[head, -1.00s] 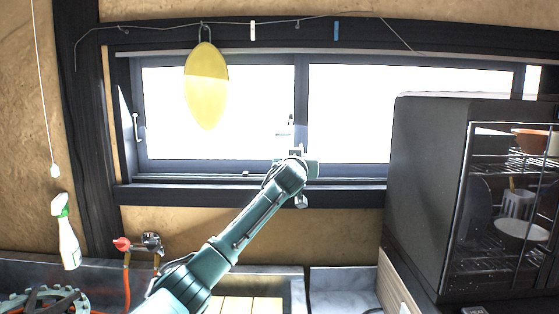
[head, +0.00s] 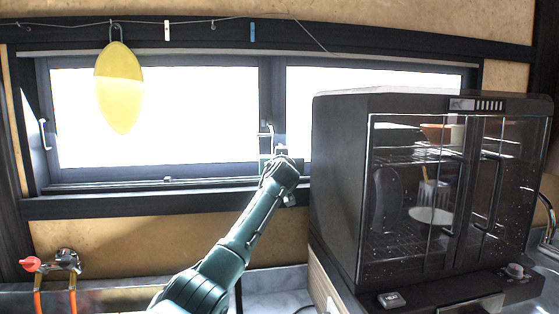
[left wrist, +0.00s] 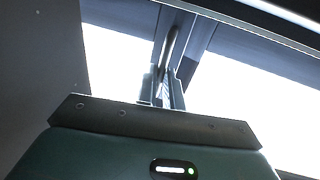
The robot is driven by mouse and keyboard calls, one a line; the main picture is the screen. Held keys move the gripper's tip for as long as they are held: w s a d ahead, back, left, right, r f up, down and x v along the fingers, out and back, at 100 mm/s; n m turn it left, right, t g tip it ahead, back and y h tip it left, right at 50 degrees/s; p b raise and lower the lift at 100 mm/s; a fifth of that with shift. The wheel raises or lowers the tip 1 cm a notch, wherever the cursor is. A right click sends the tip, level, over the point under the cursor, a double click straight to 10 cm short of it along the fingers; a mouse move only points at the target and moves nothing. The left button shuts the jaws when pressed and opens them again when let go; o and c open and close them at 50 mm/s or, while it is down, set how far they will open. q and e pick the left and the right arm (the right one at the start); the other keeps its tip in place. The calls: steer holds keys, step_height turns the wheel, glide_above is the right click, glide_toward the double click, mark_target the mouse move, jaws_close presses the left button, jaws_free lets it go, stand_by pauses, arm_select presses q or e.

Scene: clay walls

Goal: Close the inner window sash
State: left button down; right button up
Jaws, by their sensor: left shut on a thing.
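The window has a dark frame with two bright panes. The right sash (head: 276,85) has its dark upright edge near the middle of the window. A slim upright handle (head: 268,133) is on that edge and also shows in the left wrist view (left wrist: 171,45). My left gripper (head: 275,152) is shut on this handle. In the left wrist view its fingers (left wrist: 163,90) are on either side of the handle's lower end. The fingertips are small and partly hidden by the wrist in the head view. My right gripper is not in view.
A dark glass-fronted dish cabinet (head: 340,150) stands close to the right of my arm and covers the window's lower right. A yellow oval (head: 120,88) hangs before the left pane. A red-handled tap (head: 66,260) is at lower left.

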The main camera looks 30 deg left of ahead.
arm_select(q)
steer(key=shift+d+r, duration=0.15)
steer(key=shift+d, duration=0.1)
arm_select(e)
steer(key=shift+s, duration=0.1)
arm_select(q)
steer(key=c, duration=1.5)
jaws_free()
steer(key=shift+w, duration=0.15)
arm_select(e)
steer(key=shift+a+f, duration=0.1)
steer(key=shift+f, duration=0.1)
arm_select(q)
steer(key=shift+f, duration=0.2)
steer(key=b+v, duration=0.3)
steer(key=v, duration=1)
steer(key=shift+r, duration=0.1)
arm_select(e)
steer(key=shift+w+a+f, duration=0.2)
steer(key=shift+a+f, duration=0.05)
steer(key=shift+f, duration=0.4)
